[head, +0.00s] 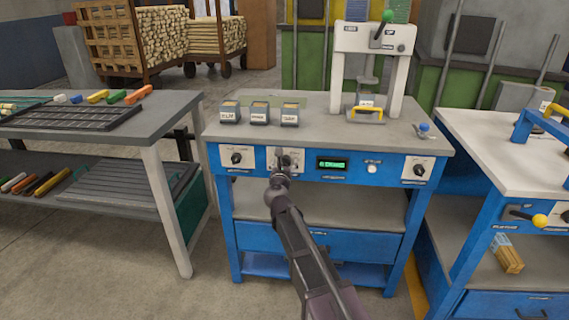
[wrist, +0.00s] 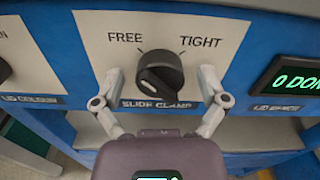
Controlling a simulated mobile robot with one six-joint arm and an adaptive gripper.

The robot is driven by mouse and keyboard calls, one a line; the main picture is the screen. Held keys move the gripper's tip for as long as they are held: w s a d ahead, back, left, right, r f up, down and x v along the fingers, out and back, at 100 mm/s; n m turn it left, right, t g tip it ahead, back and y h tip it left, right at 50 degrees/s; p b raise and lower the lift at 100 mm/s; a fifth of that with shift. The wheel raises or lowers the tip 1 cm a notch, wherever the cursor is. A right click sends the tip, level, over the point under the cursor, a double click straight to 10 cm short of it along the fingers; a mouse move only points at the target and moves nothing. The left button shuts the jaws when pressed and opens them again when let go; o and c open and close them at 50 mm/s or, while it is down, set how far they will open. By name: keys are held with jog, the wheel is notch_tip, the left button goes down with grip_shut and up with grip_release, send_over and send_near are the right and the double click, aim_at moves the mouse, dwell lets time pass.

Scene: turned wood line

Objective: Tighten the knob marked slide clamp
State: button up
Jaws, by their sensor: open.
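The slide clamp knob (wrist: 160,76) is a black round knob on a white plate in the wrist view. The plate reads FREE at upper left, TIGHT at upper right and SLIDE CLAMP below. A pale mark on the knob's face lies toward its lower part; I cannot tell surely which word it points at. My gripper (wrist: 158,82) is open, with one finger on each side of the knob; I cannot tell whether they touch it.
Another black knob (head: 236,158) is left on the panel, with a green display (head: 332,164) and white button (head: 372,169) to the right. A further knob (head: 419,170) is at the far right. Three small grey boxes (head: 259,113) and a white press (head: 398,65) stand on the bench.

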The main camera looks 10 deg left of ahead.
jog(key=c, duration=1.1)
jog(key=shift+c, duration=0.2)
jog(key=shift+m, duration=0.5)
jog(key=m, duration=0.8)
jog(key=shift+d, duration=0.1)
jog(key=m, duration=0.4)
jog(key=shift+m, duration=0.3)
jog(key=shift+w+m, duration=0.1)
jog(key=shift+m, duration=2.2)
